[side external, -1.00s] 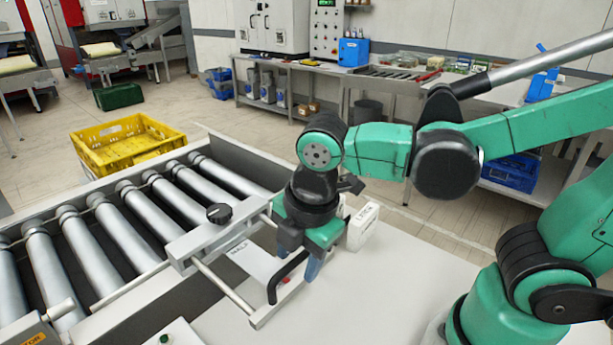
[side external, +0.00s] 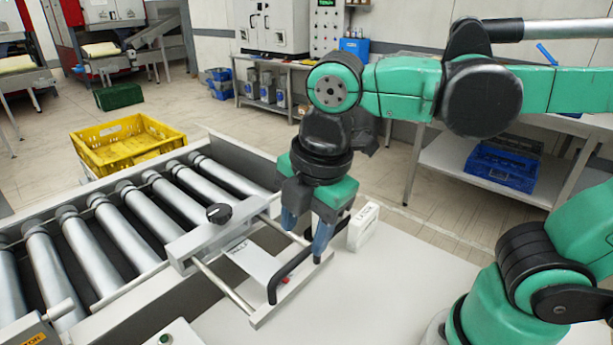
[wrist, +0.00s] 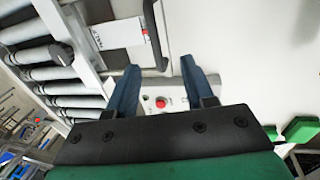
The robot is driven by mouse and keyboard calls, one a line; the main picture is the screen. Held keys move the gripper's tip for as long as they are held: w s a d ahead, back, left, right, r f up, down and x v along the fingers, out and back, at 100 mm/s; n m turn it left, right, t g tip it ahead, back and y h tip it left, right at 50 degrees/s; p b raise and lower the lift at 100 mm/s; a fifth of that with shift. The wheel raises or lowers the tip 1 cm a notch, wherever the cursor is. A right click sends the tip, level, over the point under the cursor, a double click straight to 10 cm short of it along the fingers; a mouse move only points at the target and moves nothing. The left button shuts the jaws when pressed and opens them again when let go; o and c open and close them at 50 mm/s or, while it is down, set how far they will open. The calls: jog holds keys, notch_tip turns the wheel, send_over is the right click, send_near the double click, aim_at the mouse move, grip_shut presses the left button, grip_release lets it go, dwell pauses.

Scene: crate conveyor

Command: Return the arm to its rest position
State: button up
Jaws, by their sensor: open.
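My gripper (side external: 303,232) is above the right end of the guide frame with the black handle, pointing down. Its two blue fingers are apart with nothing between them. In the wrist view the open fingers of my gripper (wrist: 160,80) show against the white table, with a red button (wrist: 161,102) beyond the gap. The black handle (side external: 288,272) stands on the frame just below and in front of my fingers; it also shows in the wrist view (wrist: 152,35), apart from the fingers.
The roller conveyor (side external: 147,222) runs along the left, with a yellow crate (side external: 128,143) behind it. A white box (side external: 363,227) stands right of my gripper. The white table (side external: 400,290) is clear in front. A workbench with a blue crate (side external: 500,168) stands behind.

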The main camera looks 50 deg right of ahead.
jog(key=d+m, duration=0.1)
jog(key=m, duration=0.2)
jog(key=w+d+f+m+t, duration=0.1)
jog(key=m, duration=0.1)
jog(key=w+d+m+t, duration=0.1)
jog(key=d+m, duration=0.1)
jog(key=m, duration=0.1)
jog(key=shift+w+f+m, duration=0.1)
jog(key=shift+f+m, duration=0.2)
jog(key=shift+f, duration=0.1)
jog(key=d+m+t, duration=0.1)
jog(key=m, duration=0.1)
jog(key=w+d+m, duration=0.1)
jog(key=m, duration=0.2)
jog(key=d+f+m+t, duration=0.1)
jog(key=d+m, duration=0.1)
jog(key=m, duration=0.1)
jog(key=shift+w+t, duration=0.15)
jog(key=shift+t, duration=0.15)
jog(key=shift+w+d+m, duration=0.1)
jog(key=shift+d+m, duration=0.15)
jog(key=shift+m, duration=0.45)
